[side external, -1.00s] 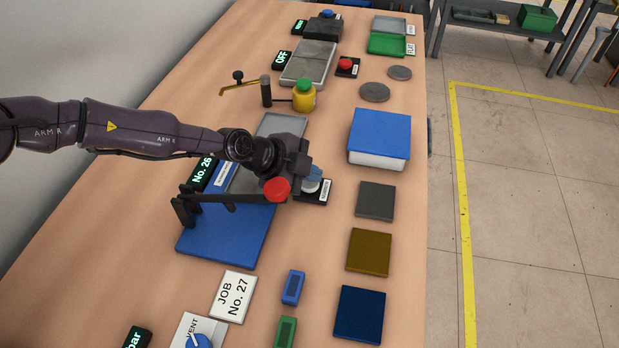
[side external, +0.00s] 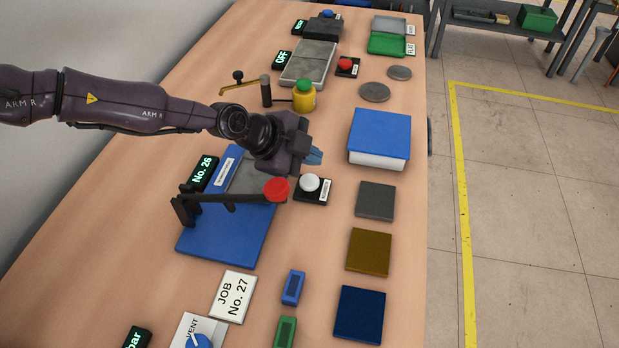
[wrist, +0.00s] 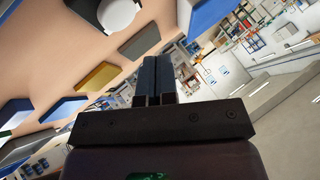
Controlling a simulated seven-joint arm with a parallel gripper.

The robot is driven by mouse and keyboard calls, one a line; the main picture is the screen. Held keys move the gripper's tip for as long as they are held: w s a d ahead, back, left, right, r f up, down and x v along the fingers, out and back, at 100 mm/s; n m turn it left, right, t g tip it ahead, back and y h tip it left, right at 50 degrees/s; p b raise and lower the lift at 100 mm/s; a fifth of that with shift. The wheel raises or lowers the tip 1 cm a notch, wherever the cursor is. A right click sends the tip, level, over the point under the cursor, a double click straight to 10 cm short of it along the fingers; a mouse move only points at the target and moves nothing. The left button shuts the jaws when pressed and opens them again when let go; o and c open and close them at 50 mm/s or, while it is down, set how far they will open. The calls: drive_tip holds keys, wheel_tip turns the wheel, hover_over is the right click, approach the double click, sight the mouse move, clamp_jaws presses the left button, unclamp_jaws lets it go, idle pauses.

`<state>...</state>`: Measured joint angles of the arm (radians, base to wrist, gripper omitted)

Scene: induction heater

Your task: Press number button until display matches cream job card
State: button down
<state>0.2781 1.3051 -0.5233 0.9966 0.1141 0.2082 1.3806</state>
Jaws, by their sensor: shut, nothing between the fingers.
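The number display (side external: 203,172) shows "No. 26" in green digits on a black block, at the left of the blue press plate. The cream job card (side external: 233,297) lies on the table and reads "JOB No. 27". The white round number button (side external: 309,183) sits on a black base with a label, right of the red knob; it also shows at the top of the wrist view (wrist: 117,12). My gripper (side external: 314,156) is shut and empty, raised above and just behind the button, apart from it. Its closed fingers (wrist: 157,78) show in the wrist view.
A red knob (side external: 276,189) on a black lever arm stands close left of the button. A blue-topped box (side external: 379,136) and several flat plates lie on the right. A yellow bottle (side external: 304,97) stands behind my gripper. Bare table lies between the button and the plates.

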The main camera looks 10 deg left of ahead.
drive_tip(key=shift+r, duration=1.05)
drive_tip(key=shift+r, duration=0.15)
drive_tip(key=s+a+r+n+y, duration=0.25)
drive_tip(key=s+a+r, duration=0.25)
drive_tip(key=a+r, duration=0.5)
drive_tip(key=s+a+r+n+y, duration=0.2)
drive_tip(key=s+a+r+n, duration=0.2)
drive_tip(key=a+r, duration=0.65)
drive_tip(key=s+a+r+n+y, duration=0.2)
drive_tip(key=s+a+r+n, duration=0.5)
drive_tip(key=s+a, duration=0.45)
drive_tip(key=s+a+f+n, duration=0.1)
drive_tip(key=s+a+n, duration=0.1)
drive_tip(key=s, duration=0.5)
drive_tip(key=s+a+f+n, duration=0.1)
drive_tip(key=s+a+n, duration=0.2)
drive_tip(key=s, duration=0.4)
drive_tip(key=shift+s+f+n+y, duration=0.15)
drive_tip(key=shift+f+n+y, duration=0.15)
drive_tip(key=shift+n+y, duration=0.25)
